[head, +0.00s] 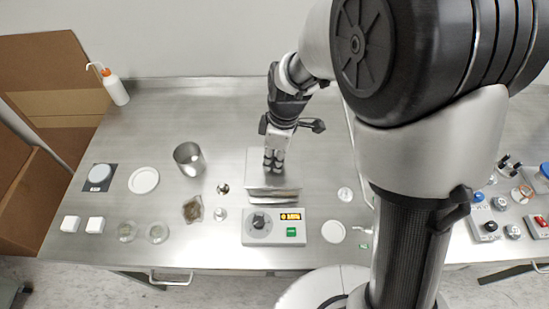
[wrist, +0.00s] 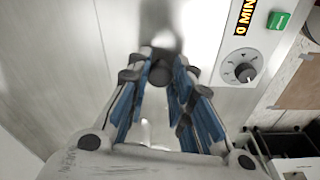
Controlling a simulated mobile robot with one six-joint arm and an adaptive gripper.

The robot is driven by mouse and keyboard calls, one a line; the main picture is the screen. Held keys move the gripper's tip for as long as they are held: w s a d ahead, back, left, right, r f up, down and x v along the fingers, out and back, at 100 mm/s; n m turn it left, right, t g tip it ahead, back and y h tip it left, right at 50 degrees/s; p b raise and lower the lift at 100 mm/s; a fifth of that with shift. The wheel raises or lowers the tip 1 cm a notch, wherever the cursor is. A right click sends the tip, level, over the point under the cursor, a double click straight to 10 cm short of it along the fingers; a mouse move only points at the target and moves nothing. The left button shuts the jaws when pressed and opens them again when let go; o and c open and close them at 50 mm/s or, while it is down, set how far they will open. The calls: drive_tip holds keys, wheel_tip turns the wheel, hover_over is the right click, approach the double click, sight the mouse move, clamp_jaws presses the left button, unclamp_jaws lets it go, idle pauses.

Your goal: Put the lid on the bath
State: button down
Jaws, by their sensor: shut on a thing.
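The bath (head: 275,227) is a light grey box with a dial, a lit display and a green button on its front, in the middle of the bench. The flat metal lid (head: 291,179) lies over its back part, and a narrow strip shows between the lid's front edge and the control panel. I cannot tell whether the lid rests on the rim or is just above it. My gripper (head: 272,166) points down at the lid and is shut on its dark knob, which shows between the fingers in the wrist view (wrist: 160,74).
White discs lie on both sides. A wash bottle (head: 115,87) stands at the back left. The bench behind the bath is clear.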

drive_tip(key=shift+f, duration=0.3)
drive_tip(key=c, duration=1.4)
unclamp_jaws()
drive_tip(key=shift+r, duration=0.15)
wheel_tip(320, 180, up, 11)
drive_tip(key=d+p, duration=0.1)
drive_tip(key=p, duration=0.3)
drive_tip(key=s+d+r+m+t, duration=0.2)
drive_tip(key=s+d+r+m, duration=0.45)
drive_tip(key=s+r, duration=0.2)
drive_tip(key=s+d+m, duration=0.1)
drive_tip(key=s+m, duration=0.2)
drive_tip(key=s+d+r+m+t+h, duration=0.1)
drive_tip(key=s+d+m, duration=0.1)
drive_tip(key=s, duration=0.2)
drive_tip(key=s+d+r+m+t, duration=0.1)
drive_tip(key=s+d+m, duration=0.1)
drive_tip(key=s+m, duration=0.1)
drive_tip(key=shift+s+d+m, duration=0.1)
drive_tip(key=shift+s+m, duration=0.25)
drive_tip(key=shift+s, duration=0.25)
